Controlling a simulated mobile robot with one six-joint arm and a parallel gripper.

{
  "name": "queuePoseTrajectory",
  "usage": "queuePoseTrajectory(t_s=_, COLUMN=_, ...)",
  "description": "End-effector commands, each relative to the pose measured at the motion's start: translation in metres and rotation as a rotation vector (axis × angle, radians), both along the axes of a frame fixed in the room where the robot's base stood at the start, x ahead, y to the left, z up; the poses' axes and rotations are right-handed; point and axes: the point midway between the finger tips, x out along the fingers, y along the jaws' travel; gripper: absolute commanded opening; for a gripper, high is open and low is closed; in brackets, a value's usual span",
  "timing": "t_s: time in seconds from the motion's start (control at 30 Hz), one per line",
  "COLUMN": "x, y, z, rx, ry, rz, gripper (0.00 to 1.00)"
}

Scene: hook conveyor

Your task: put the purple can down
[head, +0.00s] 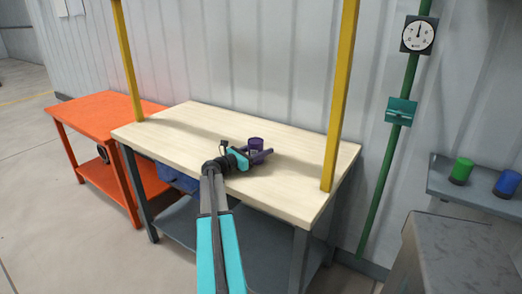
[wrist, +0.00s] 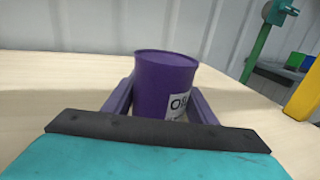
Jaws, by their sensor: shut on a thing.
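The purple can (head: 256,143) is upright over the wooden table top (head: 200,122), near its middle. In the wrist view the can (wrist: 163,85) stands between the two purple fingers of my gripper (wrist: 160,103), with part of a white label showing on its right side. My gripper (head: 258,154) is shut on the can, low on its body. The bottom of the can is hidden by the gripper, so I cannot tell whether it touches the table.
An orange table (head: 100,105) stands at the left. A grey shelf (head: 480,190) at the right holds a green can (head: 461,170) and a blue can (head: 507,183). The table top around the purple can is clear.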

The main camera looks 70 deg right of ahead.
Motion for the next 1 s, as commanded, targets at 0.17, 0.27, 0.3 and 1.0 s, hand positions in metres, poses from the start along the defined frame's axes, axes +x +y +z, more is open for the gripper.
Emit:
queuePoseTrajectory(t_s=0.17, x=0.0, y=0.0, z=-0.001, rx=-0.002, ry=0.001, rz=0.0, gripper=0.58)
queuePoseTrajectory(t_s=0.27, x=0.0, y=0.0, z=-0.001, rx=-0.001, ry=0.001, rz=0.0, gripper=0.73)
queuePoseTrajectory(t_s=0.3, x=0.0, y=0.0, z=-0.001, rx=-0.001, ry=0.001, rz=0.0, gripper=0.73)
queuePoseTrajectory(t_s=1.0, x=0.019, y=0.033, z=-0.003, rx=0.0, ry=0.0, rz=0.003, gripper=0.73)
